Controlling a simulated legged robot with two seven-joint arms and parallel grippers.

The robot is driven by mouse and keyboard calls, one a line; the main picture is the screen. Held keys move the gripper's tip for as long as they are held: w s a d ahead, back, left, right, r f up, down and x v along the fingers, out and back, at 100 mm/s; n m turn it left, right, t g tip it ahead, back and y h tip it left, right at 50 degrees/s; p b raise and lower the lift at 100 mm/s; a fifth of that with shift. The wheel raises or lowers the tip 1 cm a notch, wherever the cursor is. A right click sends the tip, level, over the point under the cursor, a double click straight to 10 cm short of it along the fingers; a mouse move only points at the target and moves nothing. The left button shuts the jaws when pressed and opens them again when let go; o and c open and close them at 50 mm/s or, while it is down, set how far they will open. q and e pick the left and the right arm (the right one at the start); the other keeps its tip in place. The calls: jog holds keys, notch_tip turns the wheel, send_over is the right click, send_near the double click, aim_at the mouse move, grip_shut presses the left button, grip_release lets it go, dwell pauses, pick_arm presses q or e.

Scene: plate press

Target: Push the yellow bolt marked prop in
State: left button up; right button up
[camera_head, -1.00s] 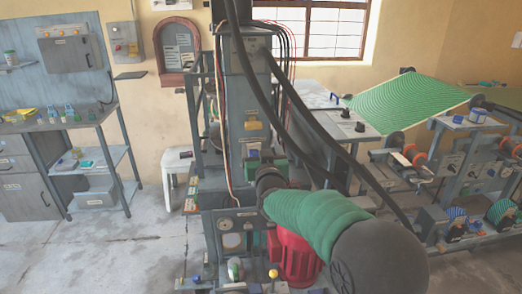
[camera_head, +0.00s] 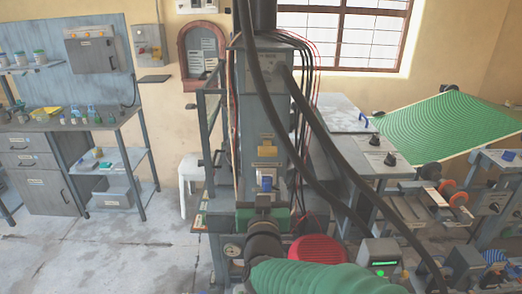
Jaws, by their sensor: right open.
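A small yellow piece (camera_head: 267,150), which looks like the bolt, sits on the front face of the tall grey press column (camera_head: 255,105). Its lettering is too small to read, and I cannot tell how far it stands out. A blue piece (camera_head: 266,183) sits just below it on the column. My right gripper (camera_head: 264,207) is open at the end of my green-sleeved arm, in front of the column. It is below the yellow piece and apart from it. My wrist hides the lower front of the press. My left gripper is out of view.
Black hoses cross in front of the column to the lower right. A red motor housing (camera_head: 317,250) stands right of the press. A workbench (camera_head: 70,122) stands at left, a white stool (camera_head: 190,172) behind the press. A green striped sheet (camera_head: 450,125) is at right.

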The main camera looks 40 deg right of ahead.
aim_at(264, 153)
jog(key=x, duration=1.1)
jog(key=d+x, duration=0.1)
jog(key=x, duration=0.4)
jog(key=shift+s+d+f, duration=0.15)
jog(key=shift+s+f, duration=0.1)
jog(key=shift+w+a, duration=0.2)
jog(key=shift+s+d, duration=0.2)
jog(key=shift+d, duration=0.1)
jog(key=shift+s+d, duration=0.35)
jog(key=shift+d, duration=0.05)
jog(key=c, duration=0.6)
jog(key=shift+w+a, duration=0.1)
grip_shut()
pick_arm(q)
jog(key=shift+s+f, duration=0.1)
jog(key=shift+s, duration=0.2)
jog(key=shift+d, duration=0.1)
pick_arm(e)
jog(key=c, duration=1)
grip_release()
jog(key=shift+r, duration=0.15)
